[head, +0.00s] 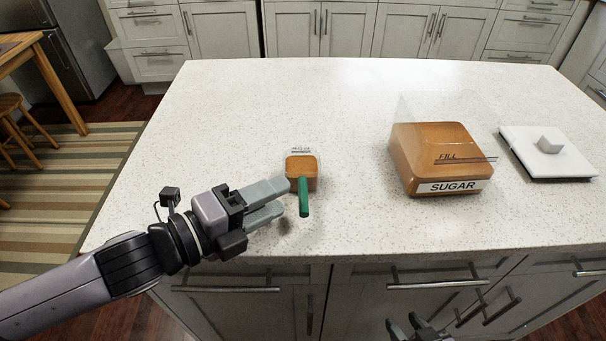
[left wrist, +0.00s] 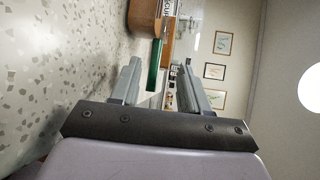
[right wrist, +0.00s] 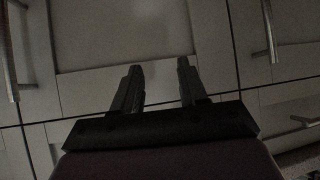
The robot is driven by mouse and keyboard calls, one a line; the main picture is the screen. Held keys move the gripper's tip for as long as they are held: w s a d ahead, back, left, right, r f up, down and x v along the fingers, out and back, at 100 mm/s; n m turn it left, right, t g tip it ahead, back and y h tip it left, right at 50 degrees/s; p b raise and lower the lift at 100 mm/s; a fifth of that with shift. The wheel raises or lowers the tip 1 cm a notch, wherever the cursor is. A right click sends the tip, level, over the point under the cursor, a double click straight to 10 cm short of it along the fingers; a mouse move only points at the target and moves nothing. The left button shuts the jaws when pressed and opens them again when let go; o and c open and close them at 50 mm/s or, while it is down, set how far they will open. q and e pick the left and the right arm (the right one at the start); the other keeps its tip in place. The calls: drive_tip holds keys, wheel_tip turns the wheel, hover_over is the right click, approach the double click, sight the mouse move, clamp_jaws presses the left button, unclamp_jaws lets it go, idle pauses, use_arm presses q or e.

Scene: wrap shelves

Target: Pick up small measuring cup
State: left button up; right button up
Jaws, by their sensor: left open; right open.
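My right gripper (head: 404,328) is open and empty, low in front of the cabinets.
Drawers with handles (head: 437,284) are below the front edge. The counter behind the cup is clear.

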sight(302, 189)
use_arm(q)
drive_tip(key=shift+f+x, duration=0.15)
drive_tip(key=shift+x, duration=1.05)
drive_tip(key=shift+f+x, duration=0.15)
drive_tip(key=shift+x, duration=1.1)
clamp_jaws()
